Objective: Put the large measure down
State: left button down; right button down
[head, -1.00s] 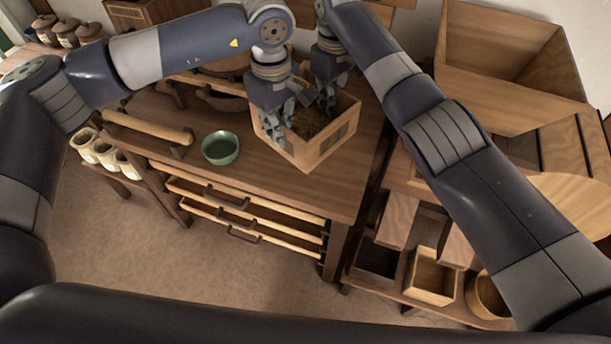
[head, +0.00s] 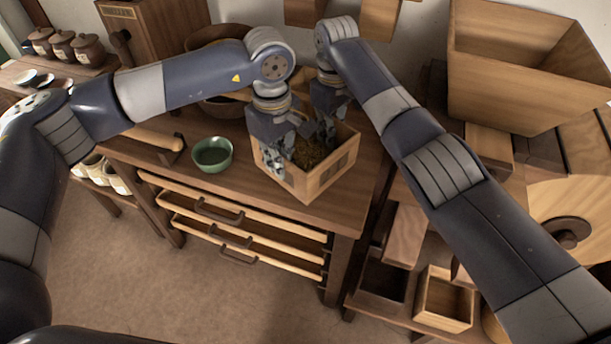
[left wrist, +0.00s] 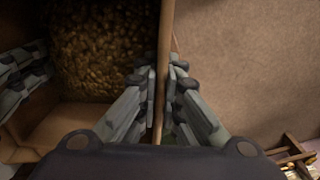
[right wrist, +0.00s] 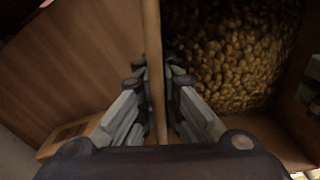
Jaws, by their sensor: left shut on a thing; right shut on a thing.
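The large measure is a square, open wooden box (head: 325,178) partly filled with brown grain (head: 308,152), at the right front of the wooden table. My left gripper (head: 274,158) is shut on one wall of it. The left wrist view shows that thin wall (left wrist: 163,60) between the fingers, with the grain to its left. My right gripper (head: 326,132) is shut on another wall. The right wrist view shows this wall (right wrist: 154,60) pinched, with the grain to its right. The box looks about level. I cannot tell whether its base touches the table.
A green bowl (head: 212,155) stands on the table (head: 190,180) left of the box. Drawers (head: 230,232) sit under the table's front edge. A lower shelf with small wooden boxes (head: 444,298) is at right. A large wooden hopper (head: 500,85) stands behind it.

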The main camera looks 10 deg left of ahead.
aim_at(280, 180)
pick_arm(q)
jog(key=shift+f, duration=0.2)
pick_arm(e)
jog(key=shift+f, duration=0.2)
